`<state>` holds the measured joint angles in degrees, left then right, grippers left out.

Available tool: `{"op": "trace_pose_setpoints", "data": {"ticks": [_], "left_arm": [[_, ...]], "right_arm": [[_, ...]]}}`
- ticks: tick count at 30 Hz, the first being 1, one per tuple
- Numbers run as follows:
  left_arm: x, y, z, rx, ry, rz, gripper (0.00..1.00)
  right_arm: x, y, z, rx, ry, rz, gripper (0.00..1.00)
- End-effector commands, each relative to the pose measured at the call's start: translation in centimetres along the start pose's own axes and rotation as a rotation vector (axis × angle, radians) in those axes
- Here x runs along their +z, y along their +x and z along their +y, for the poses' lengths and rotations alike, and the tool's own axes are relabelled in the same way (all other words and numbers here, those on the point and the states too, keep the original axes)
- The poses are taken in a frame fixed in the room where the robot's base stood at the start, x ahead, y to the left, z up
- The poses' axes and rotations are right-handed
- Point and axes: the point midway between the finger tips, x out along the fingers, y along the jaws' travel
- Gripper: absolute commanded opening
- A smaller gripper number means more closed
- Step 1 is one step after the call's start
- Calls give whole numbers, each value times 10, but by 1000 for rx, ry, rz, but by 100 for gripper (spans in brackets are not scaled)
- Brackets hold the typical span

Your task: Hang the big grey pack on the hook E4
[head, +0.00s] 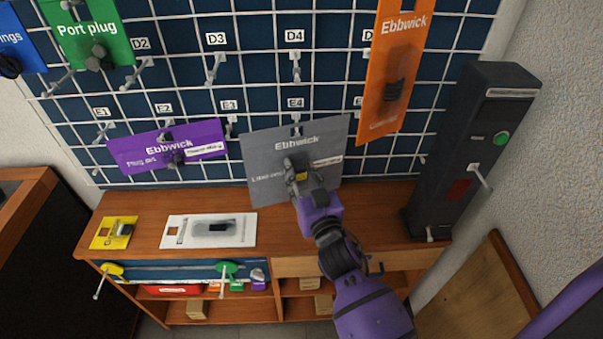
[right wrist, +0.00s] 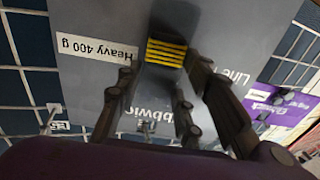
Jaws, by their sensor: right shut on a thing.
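The big grey pack (head: 265,175), marked Ebbwick, hangs nearly upright against the wire grid, slightly tilted, just under the E4 tag (head: 295,102). The hook E4 (head: 296,119) shows at the pack's top edge, by its hanging hole. I cannot tell whether the hook passes through the hole. My right gripper (head: 300,176) is shut on the pack's dark middle part from the front. In the right wrist view the grey pack (right wrist: 105,85) carries a "Heavy 400 g" label, and the fingers reach to its black and yellow striped part (right wrist: 166,52). My left gripper is not in view.
A purple pack (head: 135,155) hangs close on the left, and an orange pack (head: 385,105) hangs close on the right. Below, a wooden bench (head: 370,215) holds a white pack (head: 175,232) and a yellow pack (head: 100,234). A dark machine (head: 455,150) stands at right.

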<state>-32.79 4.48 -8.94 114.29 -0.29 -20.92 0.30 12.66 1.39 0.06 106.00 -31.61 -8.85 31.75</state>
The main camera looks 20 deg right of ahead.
Motion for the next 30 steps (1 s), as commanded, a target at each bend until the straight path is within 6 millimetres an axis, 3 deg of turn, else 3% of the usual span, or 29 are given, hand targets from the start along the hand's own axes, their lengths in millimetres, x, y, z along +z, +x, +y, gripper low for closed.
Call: {"op": "trace_pose_setpoints", "data": {"ticks": [5,6,10,22,30], "left_arm": [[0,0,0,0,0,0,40],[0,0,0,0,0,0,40],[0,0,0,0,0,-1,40],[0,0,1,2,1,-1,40],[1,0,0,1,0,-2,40]], "right_arm": [[-2,0,0,-1,0,4,0],[-2,0,0,-1,0,4,40],[-1,0,0,-1,0,3,57],[2,-7,0,1,0,-4,57],[2,-57,1,2,1,-5,57]]}}
